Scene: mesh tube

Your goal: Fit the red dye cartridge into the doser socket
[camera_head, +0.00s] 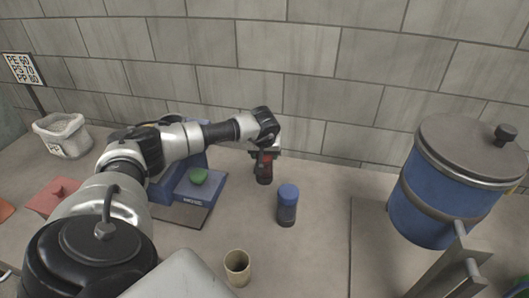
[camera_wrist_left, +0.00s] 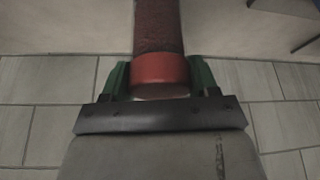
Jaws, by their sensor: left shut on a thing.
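The red dye cartridge (camera_head: 264,171) hangs roughly upright below my left gripper (camera_head: 266,149), which is shut on it. In the left wrist view the cartridge's red cap (camera_wrist_left: 160,75) sits between the green fingers of the gripper (camera_wrist_left: 160,82). In the head view the cartridge's lower end is dark and appears above or near the counter; I cannot tell if it touches. A blue-capped cartridge (camera_head: 287,207) stands upright on the counter to its right and nearer. I cannot make out the doser socket; my left arm hides part of a blue device (camera_head: 161,192). My right gripper is not in view.
A beige cup (camera_head: 237,269) stands at the front. A large blue lidded tank (camera_head: 428,215) fills the right. A bin (camera_head: 62,136) and a red item (camera_head: 50,199) are at left. Counter (camera_head: 322,235) around the blue-capped cartridge is clear.

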